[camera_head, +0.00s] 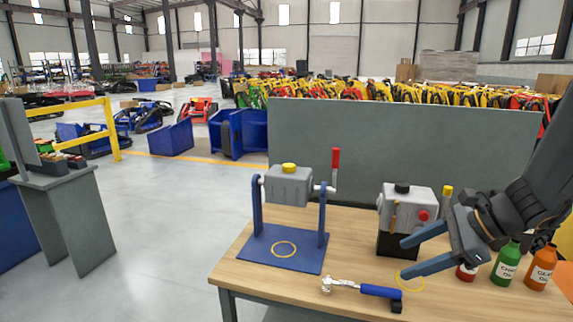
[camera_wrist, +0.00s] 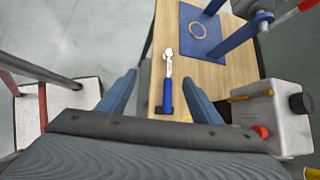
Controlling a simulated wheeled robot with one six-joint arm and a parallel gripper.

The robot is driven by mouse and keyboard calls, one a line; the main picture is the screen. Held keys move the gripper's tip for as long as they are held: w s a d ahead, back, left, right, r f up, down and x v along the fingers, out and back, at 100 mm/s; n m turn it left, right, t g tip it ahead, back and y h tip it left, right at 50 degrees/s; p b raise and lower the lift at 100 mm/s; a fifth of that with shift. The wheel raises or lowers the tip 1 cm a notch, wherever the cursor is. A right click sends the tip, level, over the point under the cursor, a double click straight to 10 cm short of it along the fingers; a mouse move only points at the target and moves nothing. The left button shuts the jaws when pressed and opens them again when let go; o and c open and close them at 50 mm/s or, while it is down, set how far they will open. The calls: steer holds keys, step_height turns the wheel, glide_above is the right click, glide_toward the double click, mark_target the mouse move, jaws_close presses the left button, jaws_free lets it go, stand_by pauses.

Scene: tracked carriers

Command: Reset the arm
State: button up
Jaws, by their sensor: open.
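My gripper (camera_head: 415,252) is open, with its two blue fingers spread and nothing between them. It is above the right part of the wooden workbench (camera_head: 350,243), in front of a grey gearbox-like unit (camera_head: 405,204) with a red knob. In the wrist view the open fingers (camera_wrist: 160,92) frame a wrench (camera_wrist: 167,90) with a blue handle, which lies on the bench below. The wrench also shows in the head view (camera_head: 365,289), near the bench's front edge. My arm comes in from the right and hides part of the bench behind it.
A blue stand (camera_head: 284,246) holds a grey housing with a yellow cap and red-handled crank. A green bottle (camera_head: 505,264), an orange bottle (camera_head: 540,267) and a partly hidden red container (camera_head: 466,272) stand close to my gripper. A grey panel (camera_head: 400,140) rises behind. Floor left is open.

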steer(key=s+a+f+n+g+h, duration=0.1)
steer(key=s+a+f+n+h, duration=0.1)
steer(key=n, duration=0.8)
steer(key=s+a+f+n+g+h, duration=0.2)
steer(key=s+a+n+h, duration=0.3)
steer(key=n, duration=0.6)
steer(key=shift+s+a+f, duration=0.85)
steer(key=shift+s, duration=0.15)
steer(key=shift+d, duration=0.1)
